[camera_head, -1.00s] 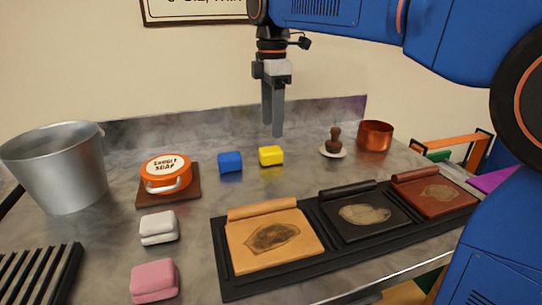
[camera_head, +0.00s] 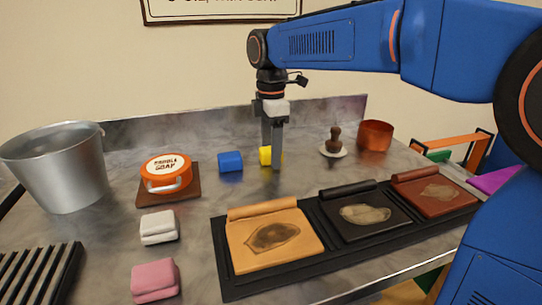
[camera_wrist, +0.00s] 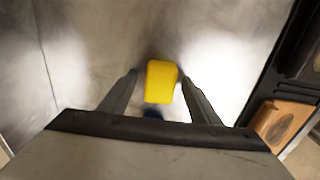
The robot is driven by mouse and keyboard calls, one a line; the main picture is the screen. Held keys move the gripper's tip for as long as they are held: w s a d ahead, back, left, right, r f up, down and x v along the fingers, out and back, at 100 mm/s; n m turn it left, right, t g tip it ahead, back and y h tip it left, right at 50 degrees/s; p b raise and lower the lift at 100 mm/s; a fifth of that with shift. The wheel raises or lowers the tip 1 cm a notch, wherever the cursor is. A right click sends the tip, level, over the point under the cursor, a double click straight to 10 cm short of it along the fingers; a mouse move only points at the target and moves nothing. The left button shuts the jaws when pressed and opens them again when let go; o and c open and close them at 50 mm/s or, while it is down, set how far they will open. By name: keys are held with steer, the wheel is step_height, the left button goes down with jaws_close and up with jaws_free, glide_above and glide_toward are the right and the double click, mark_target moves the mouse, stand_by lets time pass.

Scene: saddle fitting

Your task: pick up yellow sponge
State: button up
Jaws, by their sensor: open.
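The yellow sponge (camera_head: 265,155) lies on the grey counter right of the blue sponge, partly hidden behind my gripper (camera_head: 275,165) in the head view. In the wrist view the yellow sponge (camera_wrist: 161,81) shows between the two fingertips of my gripper (camera_wrist: 160,80), with space on both sides. My gripper points down and is open and empty. Whether the fingertips are at the sponge's height is hard to tell.
A blue sponge (camera_head: 230,162) sits close to the left. An orange soap tin (camera_head: 166,174), a metal bucket (camera_head: 58,165), white (camera_head: 159,227) and pink (camera_head: 155,280) sponges stand further left. A black tray (camera_head: 320,243) with leather pieces is in front. A copper pot (camera_head: 375,135) stands right.

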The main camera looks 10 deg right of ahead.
steer(key=c, duration=1.1)
steer(key=shift+r, duration=0.1)
step_height(320, 180, up, 10)
steer(key=shift+f, duration=0.1)
